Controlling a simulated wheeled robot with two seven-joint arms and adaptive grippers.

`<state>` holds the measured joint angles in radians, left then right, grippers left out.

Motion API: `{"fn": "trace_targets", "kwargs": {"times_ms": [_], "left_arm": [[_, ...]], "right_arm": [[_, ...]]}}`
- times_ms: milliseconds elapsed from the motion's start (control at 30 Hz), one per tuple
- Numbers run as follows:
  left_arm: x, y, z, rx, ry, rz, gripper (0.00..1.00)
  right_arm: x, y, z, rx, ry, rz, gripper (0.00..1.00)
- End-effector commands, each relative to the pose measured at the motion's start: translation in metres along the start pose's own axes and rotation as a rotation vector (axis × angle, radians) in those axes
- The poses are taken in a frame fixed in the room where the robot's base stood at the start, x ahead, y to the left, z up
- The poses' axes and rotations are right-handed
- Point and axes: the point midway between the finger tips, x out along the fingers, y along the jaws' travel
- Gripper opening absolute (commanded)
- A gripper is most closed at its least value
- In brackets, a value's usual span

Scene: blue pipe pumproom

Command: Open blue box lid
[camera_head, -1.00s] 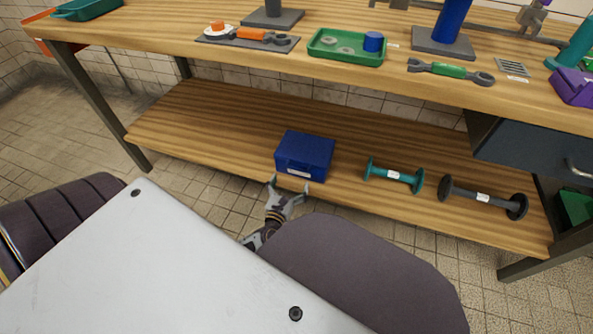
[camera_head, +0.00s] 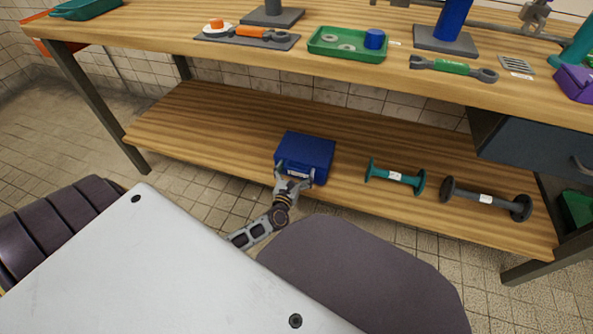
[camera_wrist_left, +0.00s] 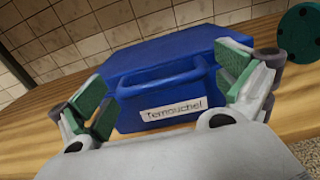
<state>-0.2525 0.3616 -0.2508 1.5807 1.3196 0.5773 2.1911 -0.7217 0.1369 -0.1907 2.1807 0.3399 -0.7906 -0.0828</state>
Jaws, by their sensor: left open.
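The blue box (camera_head: 305,150) sits on the lower wooden shelf of the workbench, its lid closed. In the left wrist view the blue box (camera_wrist_left: 178,55) fills the middle, with a handle bar (camera_wrist_left: 162,83) across its front and a white label (camera_wrist_left: 172,108) below it. My left gripper (camera_head: 295,174) is at the front face of the box, fingers spread. In the left wrist view my left gripper (camera_wrist_left: 165,92) is open, its green-padded fingers on either side of the handle. I cannot tell whether they touch it. My right gripper is not in view.
A teal spool-shaped piece (camera_head: 395,177) and a dark grey one (camera_head: 486,198) lie on the shelf to the right of the box. The benchtop (camera_head: 180,32) overhangs the shelf. A drawer (camera_head: 535,147) hangs at the right. The shelf left of the box is clear.

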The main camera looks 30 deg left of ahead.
Motion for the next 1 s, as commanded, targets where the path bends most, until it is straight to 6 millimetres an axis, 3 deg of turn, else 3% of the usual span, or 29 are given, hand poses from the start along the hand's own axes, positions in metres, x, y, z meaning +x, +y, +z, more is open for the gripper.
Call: {"fn": "trace_targets", "kwargs": {"times_ms": [133,600,1000], "left_arm": [[-0.0001,-0.0001,0.0001,0.000,0.000,0.000,1.00],[-0.0002,-0.0001,0.0002,-0.001,0.000,0.000,0.42],[0.0005,0.0002,0.0029,-0.002,0.008,0.001,0.41]], "right_arm": [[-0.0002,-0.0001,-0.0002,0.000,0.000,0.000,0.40],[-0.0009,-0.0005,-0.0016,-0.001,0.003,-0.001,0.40],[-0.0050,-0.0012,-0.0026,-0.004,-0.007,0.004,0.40]]}}
